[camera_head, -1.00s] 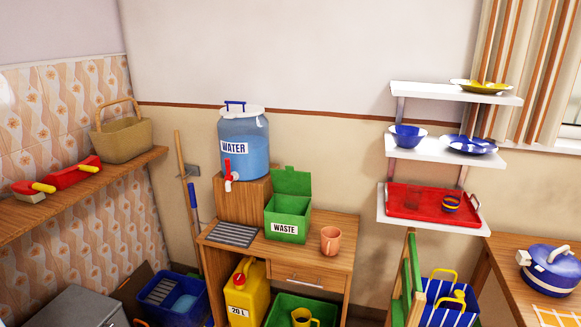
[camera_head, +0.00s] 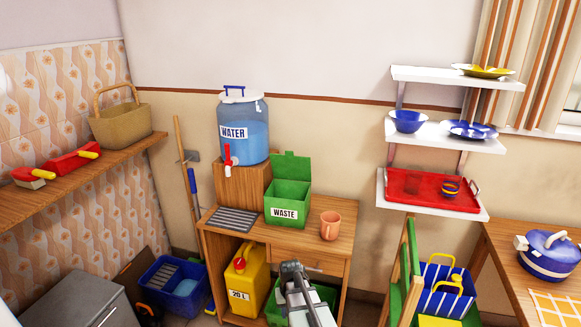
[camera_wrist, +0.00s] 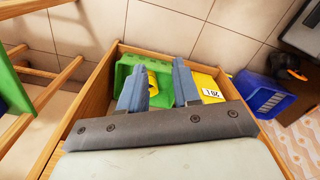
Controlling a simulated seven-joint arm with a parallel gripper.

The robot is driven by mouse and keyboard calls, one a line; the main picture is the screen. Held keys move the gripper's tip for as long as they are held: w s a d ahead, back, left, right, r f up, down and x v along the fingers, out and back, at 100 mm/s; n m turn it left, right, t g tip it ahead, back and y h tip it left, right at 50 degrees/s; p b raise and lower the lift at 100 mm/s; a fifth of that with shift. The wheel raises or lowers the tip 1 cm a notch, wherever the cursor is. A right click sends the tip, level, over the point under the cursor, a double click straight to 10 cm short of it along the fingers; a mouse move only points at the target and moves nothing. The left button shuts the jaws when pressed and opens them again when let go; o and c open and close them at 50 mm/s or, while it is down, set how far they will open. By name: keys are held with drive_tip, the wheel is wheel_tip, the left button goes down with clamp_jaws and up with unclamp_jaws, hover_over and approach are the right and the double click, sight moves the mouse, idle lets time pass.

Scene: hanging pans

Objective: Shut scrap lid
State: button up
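The green scrap bin (camera_head: 287,211), labelled WASTE, stands on the wooden cabinet top. Its green lid (camera_head: 291,167) is open and stands upright at the back of the bin. My gripper (camera_head: 291,268) is in front of the cabinet, lower than the bin and apart from it. In the wrist view my gripper (camera_wrist: 158,85) shows two blue-grey fingers spread apart with nothing held between them. The bin and its lid are not seen in the wrist view.
An orange mug (camera_head: 330,225) stands right of the bin, and a blue water dispenser (camera_head: 243,130) stands behind left. A yellow jerrycan (camera_head: 246,285) and a green crate (camera_wrist: 130,68) are in the cabinet below. A green folding chair (camera_head: 408,270) is to the right.

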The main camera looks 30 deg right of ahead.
drive_tip(key=w+d+r+t, duration=0.1)
drive_tip(key=w+d+r, duration=0.45)
drive_tip(key=r, duration=0.35)
drive_tip(key=w+d+r+m+t+h, duration=0.1)
drive_tip(key=w+d+r+t, duration=0.1)
drive_tip(key=w+d+r, duration=0.5)
drive_tip(key=w+d+r+t, duration=0.1)
drive_tip(key=w+d+r, duration=0.25)
drive_tip(key=r, duration=0.65)
drive_tip(key=w+d+r+n+t, duration=0.15)
drive_tip(key=w+r, duration=0.25)
drive_tip(key=r, duration=0.6)
drive_tip(key=w+d+r+n, duration=0.3)
drive_tip(key=w+r, duration=0.1)
drive_tip(key=r, duration=0.6)
drive_tip(key=w+d+r+n+t, duration=0.1)
drive_tip(key=w+d+r+n, duration=0.15)
drive_tip(key=w+r, duration=0.45)
drive_tip(key=w+a+f+n, duration=0.1)
drive_tip(key=f+n, duration=0.1)
drive_tip(key=f, duration=0.1)
drive_tip(key=w+a+f+n+y, duration=0.1)
drive_tip(key=f+n, duration=0.2)
drive_tip(key=w+a+f+n, duration=0.1)
drive_tip(key=w+f+n, duration=0.1)
drive_tip(key=f+n, duration=0.1)
drive_tip(key=shift+a+f+g+y, duration=0.15)
drive_tip(key=shift+f+g+y, duration=0.2)
drive_tip(key=shift+f+y, duration=0.1)
clamp_jaws()
